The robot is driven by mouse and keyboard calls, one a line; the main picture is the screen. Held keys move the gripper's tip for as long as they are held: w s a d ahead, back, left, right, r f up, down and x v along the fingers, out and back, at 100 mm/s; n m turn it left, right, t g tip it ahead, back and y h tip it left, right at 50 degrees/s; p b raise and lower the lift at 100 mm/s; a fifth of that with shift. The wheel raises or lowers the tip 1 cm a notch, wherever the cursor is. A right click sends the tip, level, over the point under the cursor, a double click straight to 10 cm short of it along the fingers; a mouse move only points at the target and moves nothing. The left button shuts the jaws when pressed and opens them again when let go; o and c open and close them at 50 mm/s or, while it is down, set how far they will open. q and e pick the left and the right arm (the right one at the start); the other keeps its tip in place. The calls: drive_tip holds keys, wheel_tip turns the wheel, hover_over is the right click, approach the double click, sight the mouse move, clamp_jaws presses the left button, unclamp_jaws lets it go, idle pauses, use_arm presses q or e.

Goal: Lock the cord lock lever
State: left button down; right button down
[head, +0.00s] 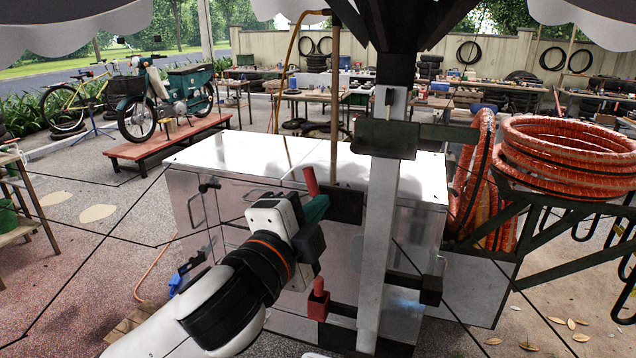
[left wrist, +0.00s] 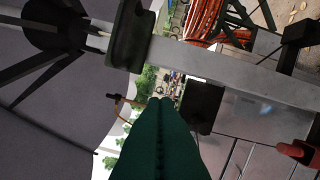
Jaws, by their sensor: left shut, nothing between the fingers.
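Two red-handled levers show by the grey upright post (head: 378,225) in front of the metal cabinet. The upper red handle (head: 310,181) stands nearly upright beside a dark block (head: 346,206). The lower red handle (head: 318,289) is upright on a red base at a dark bar. No label shows which is the cord lock lever. My left gripper (head: 322,203) is shut and empty, its green fingertips just below the upper handle; contact cannot be told. In the left wrist view, the green fingers (left wrist: 160,140) point towards the dark block, and a red handle (left wrist: 298,152) shows at right. My right gripper is not in view.
The white-topped metal cabinet (head: 265,155) stands behind the post. A dark green bracket (head: 385,138) sticks out from the post above. Coiled orange hoses (head: 565,150) hang on a rack at the right. Dark canopy parts hang overhead.

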sight(316, 184)
use_arm(q)
drive_tip(key=p+x, duration=0.3)
drive_tip(key=x, duration=0.7)
drive_tip(key=a, duration=0.2)
drive_tip(key=a+f+p, duration=0.1)
drive_tip(key=a, duration=0.1)
drive_tip(key=shift+p, duration=0.3)
drive_tip(key=shift+d, duration=0.1)
drive_tip(key=shift+a, duration=0.2)
drive_tip(key=shift+n, duration=0.3)
drive_tip(key=shift+w+f, duration=0.1)
